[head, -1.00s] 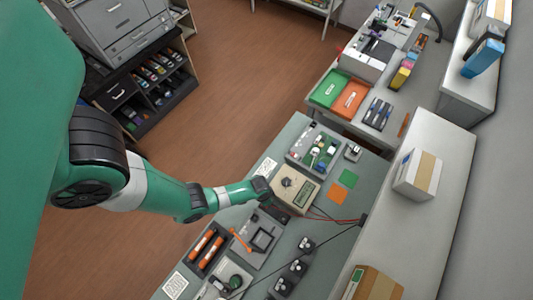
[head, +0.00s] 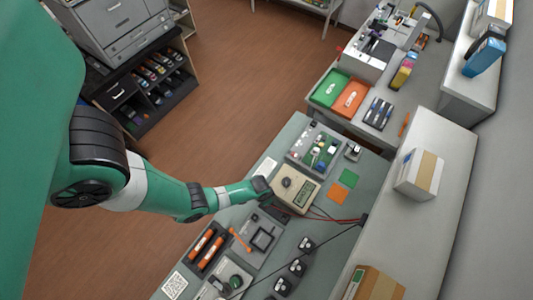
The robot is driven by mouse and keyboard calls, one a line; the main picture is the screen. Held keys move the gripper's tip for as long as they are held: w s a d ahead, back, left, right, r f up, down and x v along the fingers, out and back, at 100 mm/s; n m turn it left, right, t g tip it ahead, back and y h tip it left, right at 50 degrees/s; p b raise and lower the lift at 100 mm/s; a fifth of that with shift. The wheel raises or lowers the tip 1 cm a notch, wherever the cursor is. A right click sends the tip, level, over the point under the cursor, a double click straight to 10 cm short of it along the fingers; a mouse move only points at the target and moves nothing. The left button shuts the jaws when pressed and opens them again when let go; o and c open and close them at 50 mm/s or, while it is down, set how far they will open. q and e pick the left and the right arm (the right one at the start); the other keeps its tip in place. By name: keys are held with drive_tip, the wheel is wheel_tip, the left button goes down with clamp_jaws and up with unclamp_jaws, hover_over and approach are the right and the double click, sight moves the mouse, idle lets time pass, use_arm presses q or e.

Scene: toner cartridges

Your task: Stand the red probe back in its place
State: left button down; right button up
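The beige meter (head: 297,190) with a round dial and a small display lies on the grey-green bench. Thin red and black leads (head: 342,219) run from beside it to a small dark block (head: 363,219) on the right. I cannot make out the red probe's body clearly; it may be hidden by my gripper. My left gripper (head: 267,194) is at the left edge of the meter, low over the bench. Its fingers are too small and dark to tell whether they are open or hold anything. My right gripper is not in view.
A parts tray (head: 315,148) stands behind the meter. Green (head: 349,178) and orange squares (head: 338,194) lie right of it. In front are a grey fixture (head: 262,240), an orange-handled tool (head: 240,239) and a dark tray with orange cylinders (head: 206,247). Several small dark blocks stand at the bench's right.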

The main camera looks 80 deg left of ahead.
use_arm(q)
drive_tip(key=shift+f+b, duration=0.4)
drive_tip(key=shift+f, duration=0.1)
drive_tip(key=c, duration=0.6)
unclamp_jaws()
